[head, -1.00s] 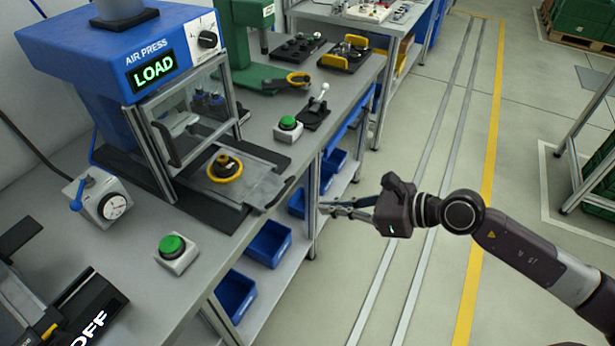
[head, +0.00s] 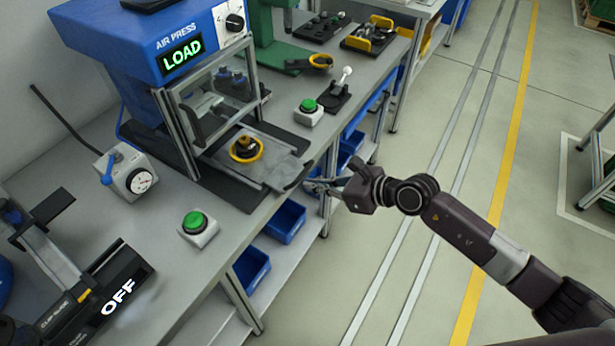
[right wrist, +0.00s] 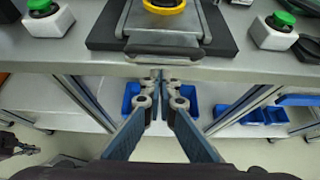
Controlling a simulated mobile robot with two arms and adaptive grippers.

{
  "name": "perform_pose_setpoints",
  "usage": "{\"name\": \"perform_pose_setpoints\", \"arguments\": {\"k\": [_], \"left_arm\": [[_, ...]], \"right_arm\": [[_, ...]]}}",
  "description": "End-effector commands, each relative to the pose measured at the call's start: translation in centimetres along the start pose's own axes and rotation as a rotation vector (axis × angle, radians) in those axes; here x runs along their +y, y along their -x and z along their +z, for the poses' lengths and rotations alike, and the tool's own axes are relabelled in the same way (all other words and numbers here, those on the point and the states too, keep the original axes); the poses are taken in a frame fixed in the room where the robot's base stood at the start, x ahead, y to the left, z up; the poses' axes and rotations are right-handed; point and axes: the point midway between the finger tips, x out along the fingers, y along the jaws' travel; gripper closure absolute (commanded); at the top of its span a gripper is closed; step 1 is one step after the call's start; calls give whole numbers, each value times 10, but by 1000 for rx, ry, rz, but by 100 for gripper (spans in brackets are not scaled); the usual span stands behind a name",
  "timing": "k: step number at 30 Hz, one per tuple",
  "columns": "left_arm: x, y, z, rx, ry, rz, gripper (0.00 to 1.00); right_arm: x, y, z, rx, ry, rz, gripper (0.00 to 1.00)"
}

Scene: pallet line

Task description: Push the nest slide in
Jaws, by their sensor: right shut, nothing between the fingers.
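The nest slide (head: 277,173) is a flat metal plate drawn out at the front of the blue air press (head: 143,55). A yellow ring nest (head: 259,157) with a dark and brass part (head: 246,146) sits on it. In the right wrist view the slide (right wrist: 165,27) shows with its dark front handle (right wrist: 164,50) at the bench edge. My right gripper (head: 309,185) is shut and empty, just off the slide's front end. Its fingertips (right wrist: 158,76) are close together below the handle in the right wrist view, apart from it.
The press display reads LOAD. Green buttons (head: 195,221) and (head: 309,105) stand on the bench either side of the slide. A dial box (head: 128,171) is at the left. Blue bins (head: 286,221) sit under the bench.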

Motion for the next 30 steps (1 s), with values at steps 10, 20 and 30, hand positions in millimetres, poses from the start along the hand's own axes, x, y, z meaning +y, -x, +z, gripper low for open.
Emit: {"name": "perform_pose_setpoints", "arguments": {"k": [10,20,30], "left_arm": [[-2,9,14,-22,1,-2,100],[-2,8,17,-26,2,-2,100],[-2,3,17,-25,2,-2,100]], "right_arm": [[0,-19,11,1,0,1,100],[0,-23,13,0,0,1,100],[0,-62,35,0,-1,0,100]]}}
